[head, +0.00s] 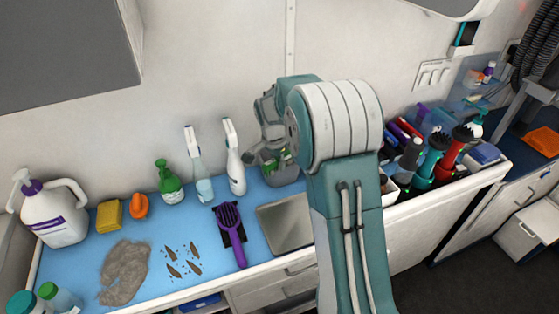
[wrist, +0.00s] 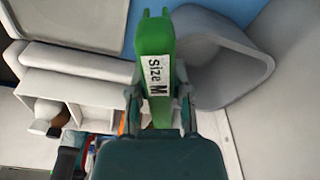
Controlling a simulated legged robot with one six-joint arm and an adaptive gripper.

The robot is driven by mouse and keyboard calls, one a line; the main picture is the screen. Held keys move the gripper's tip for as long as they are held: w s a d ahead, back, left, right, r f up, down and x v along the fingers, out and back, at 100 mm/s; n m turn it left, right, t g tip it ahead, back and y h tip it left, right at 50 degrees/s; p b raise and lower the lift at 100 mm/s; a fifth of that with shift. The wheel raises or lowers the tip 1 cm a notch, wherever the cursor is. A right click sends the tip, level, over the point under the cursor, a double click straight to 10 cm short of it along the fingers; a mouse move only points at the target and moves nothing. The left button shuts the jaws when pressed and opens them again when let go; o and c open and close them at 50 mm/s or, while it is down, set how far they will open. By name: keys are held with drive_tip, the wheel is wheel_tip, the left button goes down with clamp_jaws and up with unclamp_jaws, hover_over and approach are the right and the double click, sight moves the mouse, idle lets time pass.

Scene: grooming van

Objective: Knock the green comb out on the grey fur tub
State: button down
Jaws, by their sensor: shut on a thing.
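My gripper (wrist: 161,105) is shut on the green comb (wrist: 155,40) in the wrist view. The comb carries a white label reading "Size M", and its free end points away from the gripper. The grey fur tub (wrist: 250,72) is right beside the comb in the wrist view; I cannot tell whether they touch. In the head view, my gripper (head: 268,152) is at the tub (head: 284,176), which stands at the back of the blue counter near the wall. My arm and gripper hide part of the tub and most of the comb there.
A metal tray (head: 287,222) and a purple brush (head: 231,232) lie in front of the tub. A white spray bottle (head: 235,160) stands close to its left. A fur clump (head: 124,272) lies at front left. Clippers and bottles crowd the right, beyond my arm.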

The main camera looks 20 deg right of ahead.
drive_tip(key=shift+a, duration=0.5)
drive_tip(key=shift+d+f, duration=0.15)
drive_tip(key=shift+d, duration=0.35)
drive_tip(key=shift+a+f, duration=0.1)
drive_tip(key=shift+a+f, duration=0.15)
drive_tip(key=shift+a, duration=0.05)
drive_tip(key=shift+d+f, duration=0.1)
drive_tip(key=shift+f, duration=0.05)
idle(0.4)
drive_tip(key=shift+r, duration=1.1)
drive_tip(key=shift+f, duration=1)
idle(0.8)
